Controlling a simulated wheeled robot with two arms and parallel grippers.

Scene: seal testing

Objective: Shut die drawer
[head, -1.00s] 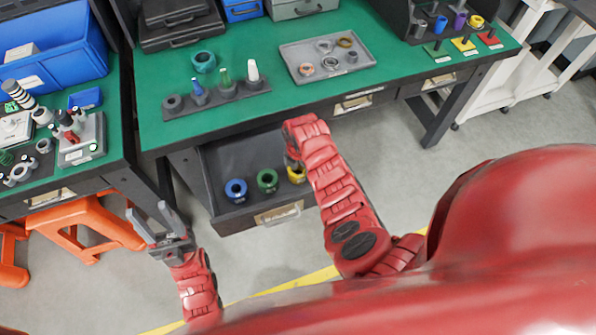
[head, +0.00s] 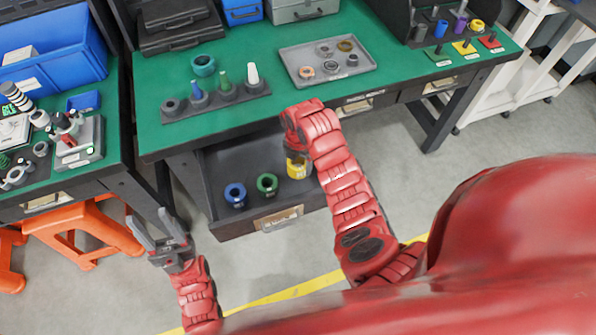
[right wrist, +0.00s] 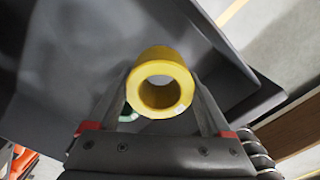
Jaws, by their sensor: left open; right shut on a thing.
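The drawer (head: 222,226) under the green-topped table is pulled out. A blue ring (head: 235,194) and a green ring (head: 267,184) stand inside it. My right gripper (right wrist: 162,92) is shut on a yellow ring (right wrist: 160,65), with a finger on each side; the ring also shows in the head view (head: 298,167) at the drawer's right side. My right forearm hides most of that gripper and the drawer's right end in the head view. My left gripper (head: 149,220) is open and empty, left of the drawer and apart from it.
On the green tabletop (head: 240,120) are a peg rack (head: 215,98), a teal ring (head: 204,66) and a grey tray (head: 328,80) with several rings. An orange stool (head: 85,240) stands at the left. The floor before the drawer is clear.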

